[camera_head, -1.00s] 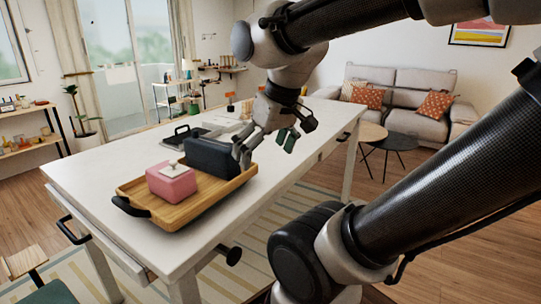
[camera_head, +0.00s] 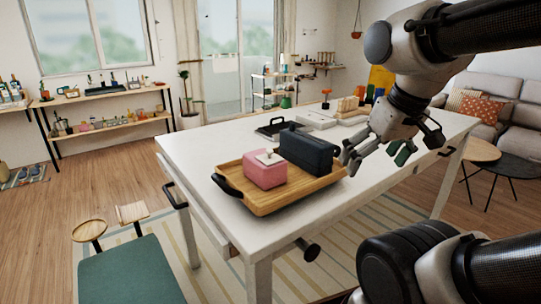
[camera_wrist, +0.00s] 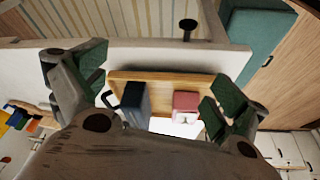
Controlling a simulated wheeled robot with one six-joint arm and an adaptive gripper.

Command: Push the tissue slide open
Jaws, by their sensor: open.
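A pink box (camera_head: 264,173) with a small white piece on top (camera_head: 269,159) sits in a wooden tray (camera_head: 266,204). A dark blue-grey box (camera_head: 308,153) with a raised part on top stands beside it. I cannot tell for certain which part is the tissue slide; the white piece looks like a small slider or knob. My gripper (camera_head: 385,150) is open and empty, to the right of the tray and dark box, touching neither as far as I can see. The wrist view shows the dark box (camera_wrist: 134,98) and pink box (camera_wrist: 185,103) between my spread fingers (camera_wrist: 160,85).
The tray rests on a long white table (camera_head: 208,150). A black tray (camera_head: 276,130) and white items (camera_head: 316,118) lie farther back. A black knob (camera_head: 308,249) sticks out below the table edge.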

